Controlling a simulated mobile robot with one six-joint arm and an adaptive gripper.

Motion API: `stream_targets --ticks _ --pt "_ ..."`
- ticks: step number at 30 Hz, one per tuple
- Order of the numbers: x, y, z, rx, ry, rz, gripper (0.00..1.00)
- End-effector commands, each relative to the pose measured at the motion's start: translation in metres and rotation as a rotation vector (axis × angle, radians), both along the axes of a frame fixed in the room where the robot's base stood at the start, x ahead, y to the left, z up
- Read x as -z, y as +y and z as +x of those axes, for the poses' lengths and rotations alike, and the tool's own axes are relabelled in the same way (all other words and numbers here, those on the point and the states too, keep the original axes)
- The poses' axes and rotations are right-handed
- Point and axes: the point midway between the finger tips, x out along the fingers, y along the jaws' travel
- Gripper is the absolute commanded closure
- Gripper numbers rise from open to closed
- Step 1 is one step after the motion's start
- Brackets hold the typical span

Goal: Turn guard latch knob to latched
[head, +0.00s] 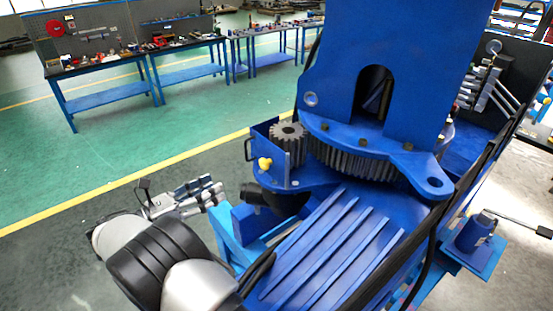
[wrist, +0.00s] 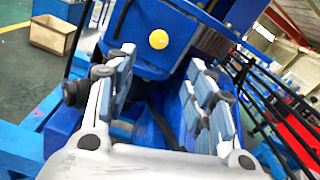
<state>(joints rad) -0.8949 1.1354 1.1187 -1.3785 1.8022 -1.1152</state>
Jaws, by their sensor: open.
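The yellow latch knob (head: 264,163) sits on the outer face of a blue guard bracket (head: 262,138), beside a grey pinion gear (head: 289,138). In the wrist view the round knob (wrist: 158,39) shows ahead, just beyond the fingertips and near the middle between them. My gripper (head: 214,188) is left of and a little below the knob, apart from it. In the wrist view my gripper (wrist: 162,64) has its two blue-padded fingers spread, with nothing between them. I cannot tell the knob's turn from its round face.
The large blue crane body (head: 390,50) with its toothed ring (head: 360,160) rises right of the knob. A ribbed blue deck (head: 325,245) lies below. Workbenches (head: 105,75) stand far back left across open green floor (head: 130,150).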

Motion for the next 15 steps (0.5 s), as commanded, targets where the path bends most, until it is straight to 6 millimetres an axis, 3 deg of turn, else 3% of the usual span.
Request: stream_targets --ticks 15 --pt "-0.001 -0.09 0.059 0.006 0.001 0.0 0.51"
